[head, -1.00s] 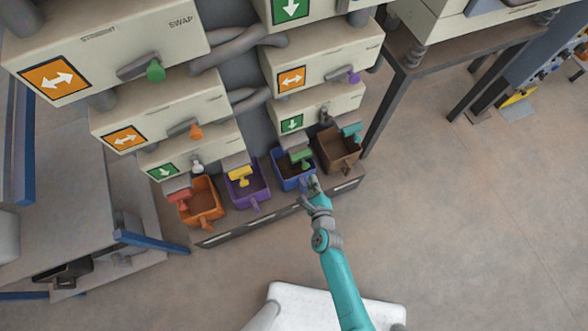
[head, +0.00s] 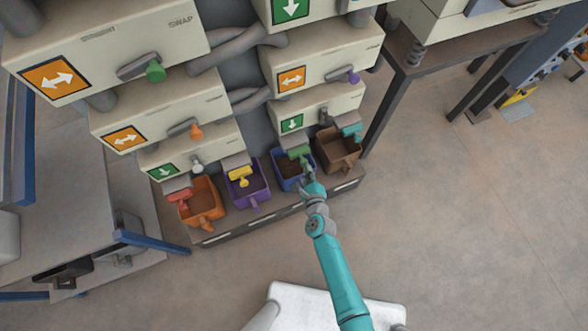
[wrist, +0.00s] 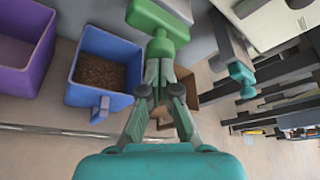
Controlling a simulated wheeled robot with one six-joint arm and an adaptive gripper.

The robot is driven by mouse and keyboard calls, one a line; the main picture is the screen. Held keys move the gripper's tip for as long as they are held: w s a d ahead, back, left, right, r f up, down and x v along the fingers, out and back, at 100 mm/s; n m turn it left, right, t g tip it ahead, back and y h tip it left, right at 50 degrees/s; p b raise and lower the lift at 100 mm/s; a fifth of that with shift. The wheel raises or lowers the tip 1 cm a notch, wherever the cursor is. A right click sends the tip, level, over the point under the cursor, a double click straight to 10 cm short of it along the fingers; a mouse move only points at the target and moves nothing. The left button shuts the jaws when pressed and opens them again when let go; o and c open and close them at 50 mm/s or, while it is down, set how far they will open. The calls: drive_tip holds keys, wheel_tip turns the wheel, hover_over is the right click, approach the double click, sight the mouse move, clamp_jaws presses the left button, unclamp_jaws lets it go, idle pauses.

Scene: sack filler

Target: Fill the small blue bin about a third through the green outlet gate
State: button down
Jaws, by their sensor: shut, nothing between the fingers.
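The small blue bin (head: 283,181) stands on the low shelf under the outlets. In the wrist view the blue bin (wrist: 84,95) is at the left, with brown granular material (wrist: 100,73) covering its bottom. The green outlet gate (head: 299,153) sits above the bin's back edge. Its green block (wrist: 158,20) is at the top middle in the wrist view. My gripper (head: 306,172) is shut and empty, in front of the green gate. In the wrist view my fingertips (wrist: 160,72) are at the green block's lower end and look to be against it.
The purple bin (head: 258,191) under a yellow gate (head: 241,174) and the orange bin (head: 207,213) under a red gate (head: 180,196) are to the left. The brown bin (head: 340,164) under a teal gate (head: 351,130) is to the right. Open floor lies in front.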

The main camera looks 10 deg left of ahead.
drive_tip(key=s+d, duration=0.4)
drive_tip(key=s, duration=0.3)
drive_tip(key=shift+d, duration=0.35)
idle(0.5)
